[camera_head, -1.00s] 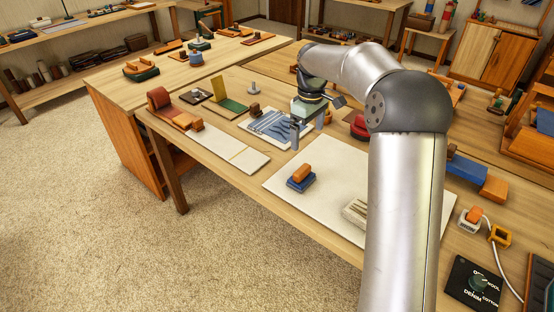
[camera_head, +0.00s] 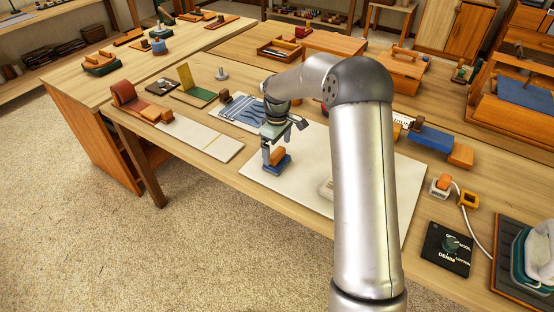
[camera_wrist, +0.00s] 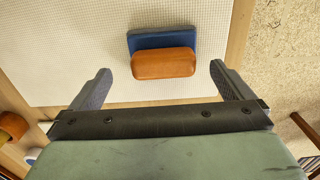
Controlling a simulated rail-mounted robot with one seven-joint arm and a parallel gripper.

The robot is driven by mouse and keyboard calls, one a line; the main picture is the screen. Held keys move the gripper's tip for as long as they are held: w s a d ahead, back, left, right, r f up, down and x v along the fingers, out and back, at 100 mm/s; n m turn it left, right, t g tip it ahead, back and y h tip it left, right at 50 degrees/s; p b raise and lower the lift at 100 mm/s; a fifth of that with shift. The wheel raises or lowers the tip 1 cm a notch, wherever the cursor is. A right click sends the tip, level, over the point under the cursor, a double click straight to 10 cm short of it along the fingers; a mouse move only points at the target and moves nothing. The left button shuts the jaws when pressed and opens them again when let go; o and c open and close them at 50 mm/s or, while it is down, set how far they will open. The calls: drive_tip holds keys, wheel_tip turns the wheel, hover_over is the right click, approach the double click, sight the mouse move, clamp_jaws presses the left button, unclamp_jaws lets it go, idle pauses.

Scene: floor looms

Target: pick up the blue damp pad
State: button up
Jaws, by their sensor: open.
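The blue damp pad (camera_head: 283,168) lies on the white board near the front edge of the table. It is a blue block with a rounded orange handle (camera_head: 277,155) on top. It also shows in the wrist view (camera_wrist: 162,40), with its orange handle (camera_wrist: 163,64) nearer to me. My gripper (camera_head: 276,147) is over the pad with its fingers pointing down. In the wrist view my gripper (camera_wrist: 160,70) is open and empty, one finger on each side of the handle, with gaps on both sides.
The white board (camera_head: 390,190) is mostly bare around the pad.

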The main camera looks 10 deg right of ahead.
sight(277, 152)
drive_tip(key=f, duration=0.4)
drive_tip(key=shift+s+f+p, duration=0.15)
drive_tip(key=shift+s+p, duration=0.05)
drive_tip(key=shift+p, duration=0.1)
drive_tip(key=c, duration=0.9)
drive_tip(key=shift+c, duration=0.2)
drive_tip(key=shift+r, duration=0.2)
drive_tip(key=shift+r, duration=0.25)
wheel_tip(277, 152, up, 2)
drive_tip(key=shift+r, duration=0.15)
drive_tip(key=s+d+r+b, duration=0.2)
drive_tip(key=s+d+r, duration=0.3)
drive_tip(key=s+r, duration=0.5)
drive_tip(key=s, duration=0.3)
drive_tip(key=shift+b, duration=0.35)
